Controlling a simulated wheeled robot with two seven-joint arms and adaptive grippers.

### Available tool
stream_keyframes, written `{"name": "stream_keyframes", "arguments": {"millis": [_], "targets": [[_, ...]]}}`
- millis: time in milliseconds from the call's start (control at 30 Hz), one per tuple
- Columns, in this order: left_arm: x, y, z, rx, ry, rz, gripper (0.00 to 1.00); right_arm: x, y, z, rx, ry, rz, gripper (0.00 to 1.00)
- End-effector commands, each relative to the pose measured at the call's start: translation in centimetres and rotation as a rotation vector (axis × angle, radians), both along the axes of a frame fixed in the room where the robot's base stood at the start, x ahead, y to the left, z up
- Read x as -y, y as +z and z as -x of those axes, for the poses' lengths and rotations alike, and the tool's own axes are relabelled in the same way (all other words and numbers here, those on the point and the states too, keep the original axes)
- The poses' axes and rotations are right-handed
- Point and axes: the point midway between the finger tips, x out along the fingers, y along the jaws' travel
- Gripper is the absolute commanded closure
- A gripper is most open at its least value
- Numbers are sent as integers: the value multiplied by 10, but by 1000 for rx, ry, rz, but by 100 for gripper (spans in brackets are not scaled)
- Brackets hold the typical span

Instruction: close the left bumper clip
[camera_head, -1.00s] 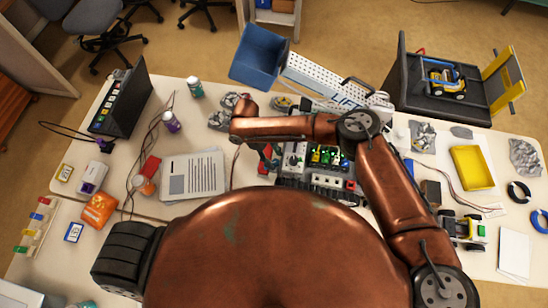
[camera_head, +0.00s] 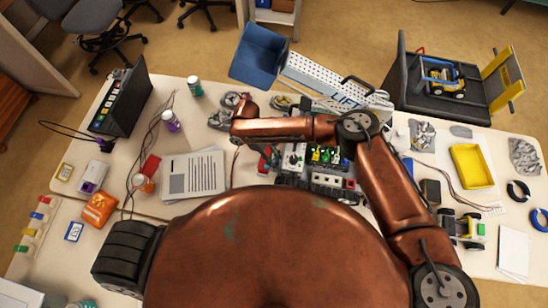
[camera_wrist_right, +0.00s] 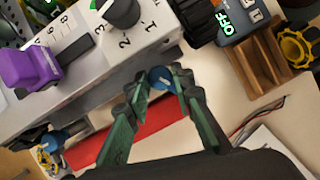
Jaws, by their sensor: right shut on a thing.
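A wheeled machine (camera_head: 325,180) with a lit green panel stands mid-table in the head view, partly covered by my right arm. In the right wrist view its grey panel (camera_wrist_right: 95,45) carries a black dial marked 1, 2, 3 and a purple switch (camera_wrist_right: 28,65). A red bar (camera_wrist_right: 130,135), seemingly the bumper, runs below the panel edge. My right gripper (camera_wrist_right: 162,82) is shut on a small round blue clip (camera_wrist_right: 161,78) near the bar's right end. Another blue part (camera_wrist_right: 52,140) shows near its left end. I cannot tell whether the held clip is closed. My left gripper is not in view.
A brown slotted holder (camera_wrist_right: 260,60) and wires are close to the right gripper. A printed sheet (camera_head: 193,175) lies left of the machine. A white LIFT ramp (camera_head: 325,78) and blue bin (camera_head: 258,57) are behind it; a yellow tray (camera_head: 472,166) is at right.

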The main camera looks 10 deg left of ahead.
Motion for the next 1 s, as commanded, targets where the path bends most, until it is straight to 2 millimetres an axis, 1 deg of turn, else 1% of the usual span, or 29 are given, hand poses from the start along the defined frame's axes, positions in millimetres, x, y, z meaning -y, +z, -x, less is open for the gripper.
{"name": "stream_keyframes", "arguments": {"millis": [167,367,800,1000], "targets": [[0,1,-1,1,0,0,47,0,0,-1,0,-11,-1,100],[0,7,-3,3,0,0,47,0,1,0,-2,-80,-1,100],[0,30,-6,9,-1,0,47,2,1,-2,-3,-371,0,100],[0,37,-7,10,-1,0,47,2,1,-3,-1,-467,1,100]]}}
